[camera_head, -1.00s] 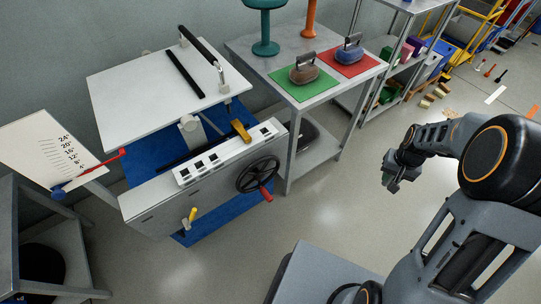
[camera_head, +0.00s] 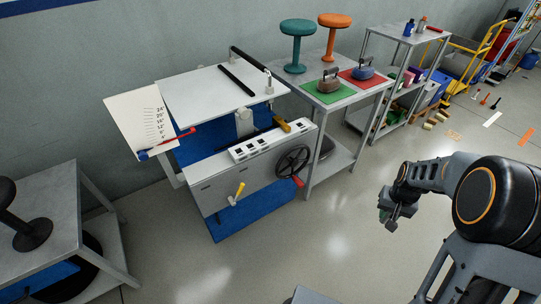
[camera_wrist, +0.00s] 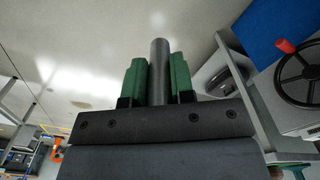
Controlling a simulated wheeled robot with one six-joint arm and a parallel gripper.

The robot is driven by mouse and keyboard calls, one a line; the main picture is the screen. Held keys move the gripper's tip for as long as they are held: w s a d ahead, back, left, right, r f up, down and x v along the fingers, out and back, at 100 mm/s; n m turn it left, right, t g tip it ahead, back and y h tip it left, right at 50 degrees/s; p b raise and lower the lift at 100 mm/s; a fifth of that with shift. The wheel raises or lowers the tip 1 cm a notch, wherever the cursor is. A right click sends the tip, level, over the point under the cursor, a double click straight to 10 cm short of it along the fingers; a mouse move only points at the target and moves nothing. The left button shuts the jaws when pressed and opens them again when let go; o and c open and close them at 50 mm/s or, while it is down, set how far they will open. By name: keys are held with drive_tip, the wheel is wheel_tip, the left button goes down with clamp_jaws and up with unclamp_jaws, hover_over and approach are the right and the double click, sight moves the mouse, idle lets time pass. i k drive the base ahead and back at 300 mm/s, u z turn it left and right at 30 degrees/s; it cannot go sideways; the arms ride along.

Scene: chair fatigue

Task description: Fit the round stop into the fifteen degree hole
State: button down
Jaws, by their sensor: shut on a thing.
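My gripper (camera_head: 398,213) is on the right in the head view, over open floor and well apart from the machine. In the wrist view its green fingers (camera_wrist: 156,82) are shut on a dark grey round stop (camera_wrist: 160,62), which points straight out between them. The grey machine (camera_head: 222,185) stands left of my gripper, with a tilted white board on top. A white strip (camera_head: 273,142) along its upper front edge has several dark square openings. A scale plate (camera_head: 140,122) marked in degrees stands at its left, with a red pointer. I cannot make out which hole is the fifteen degree one.
A handwheel (camera_head: 293,161) and yellow lever (camera_head: 240,189) stick out from the machine front. A grey table (camera_head: 345,118) with stools and irons stands behind right. Another table (camera_head: 62,215) is at the left. Floor between me and the machine is clear.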

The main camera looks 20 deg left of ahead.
sight(269, 140)
drive_tip(key=u, duration=1.45)
